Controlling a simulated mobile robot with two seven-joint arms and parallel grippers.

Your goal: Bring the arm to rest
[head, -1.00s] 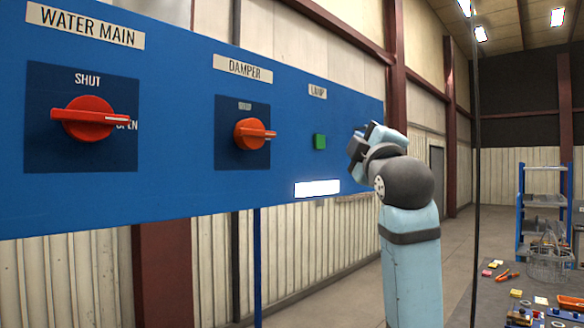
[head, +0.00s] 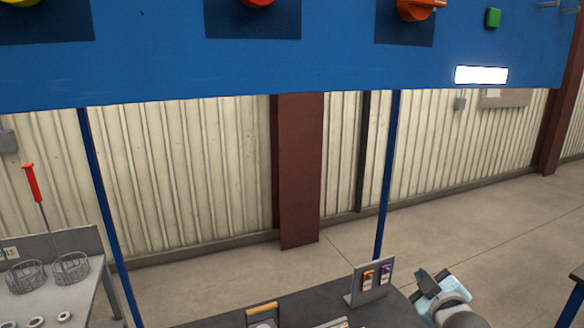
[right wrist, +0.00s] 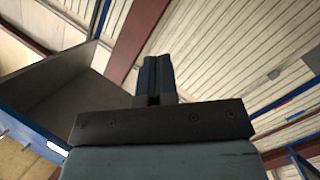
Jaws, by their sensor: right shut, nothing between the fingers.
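My right gripper (head: 424,279) is low at the right in the head view, beside the dark table's right end and well below the blue panel (head: 330,68). Its fingers are shut and empty. In the right wrist view the closed fingers (right wrist: 156,76) stand together, with nothing between them. My left gripper is not in view.
The dark table (head: 215,318) at the bottom carries a small grey stand (head: 355,299) near my right gripper. The panel's red knob (head: 258,3) and green button (head: 493,17) are partly or fully in view. A bench with wire baskets (head: 25,277) is at left.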

